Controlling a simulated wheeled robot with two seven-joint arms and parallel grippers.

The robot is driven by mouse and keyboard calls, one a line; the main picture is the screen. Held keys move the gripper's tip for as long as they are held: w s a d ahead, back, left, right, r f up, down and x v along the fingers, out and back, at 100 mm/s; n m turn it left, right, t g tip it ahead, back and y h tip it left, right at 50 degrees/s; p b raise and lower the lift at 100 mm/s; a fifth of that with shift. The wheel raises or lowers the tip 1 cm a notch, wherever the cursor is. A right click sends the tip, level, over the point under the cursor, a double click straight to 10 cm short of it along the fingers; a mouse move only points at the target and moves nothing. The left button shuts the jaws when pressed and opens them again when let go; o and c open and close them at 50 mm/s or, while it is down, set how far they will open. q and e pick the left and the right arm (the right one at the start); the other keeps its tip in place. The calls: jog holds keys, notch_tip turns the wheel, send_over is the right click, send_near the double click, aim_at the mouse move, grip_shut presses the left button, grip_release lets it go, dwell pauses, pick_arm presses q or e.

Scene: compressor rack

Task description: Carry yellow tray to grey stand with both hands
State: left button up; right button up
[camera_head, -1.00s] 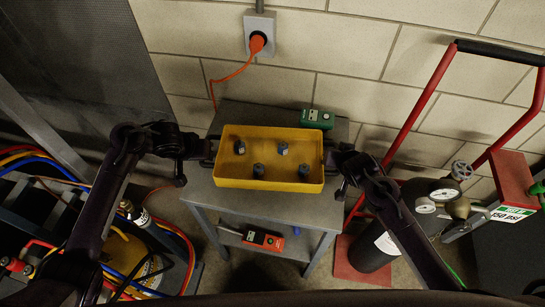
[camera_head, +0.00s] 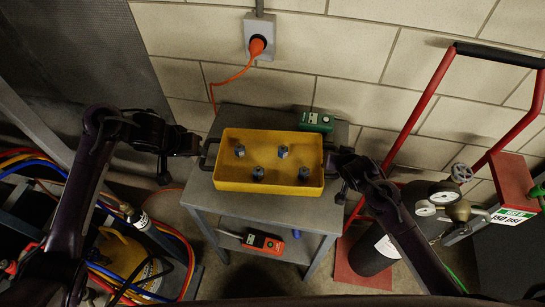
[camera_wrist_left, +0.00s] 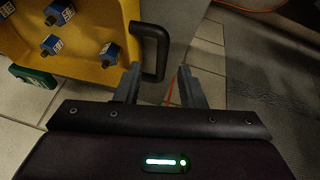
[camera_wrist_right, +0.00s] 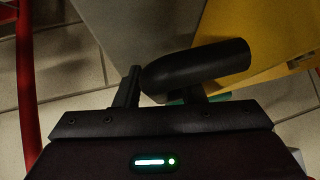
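The yellow tray (camera_head: 268,186) rests upright on the top of the grey stand (camera_head: 230,199), with several small blue-grey fittings standing in it. My left gripper (camera_head: 196,143) is open and empty, just left of the tray's left black handle (camera_head: 207,153). In the left wrist view that handle (camera_wrist_left: 160,50) lies ahead of the spread fingers (camera_wrist_left: 157,85). My right gripper (camera_head: 333,160) is at the tray's right end. In the right wrist view its fingers (camera_wrist_right: 158,95) are spread, and the right handle (camera_wrist_right: 205,70) overlaps one of them; I cannot tell whether they touch.
A green meter (camera_head: 316,121) sits on the stand behind the tray, and a red-orange one (camera_head: 263,242) on its lower shelf. An orange cord runs from a wall outlet (camera_head: 260,35). A red hand truck (camera_head: 420,110) with a cylinder stands right; hoses (camera_head: 110,270) lie left.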

jog(key=shift+r, duration=0.1)
pick_arm(q)
jog(key=v, duration=0.5)
jog(key=shift+s+a+f, duration=0.15)
jog(key=shift+a, duration=0.05)
pick_arm(e)
jog(key=v, duration=1.1)
jog(key=shift+s+r, duration=0.3)
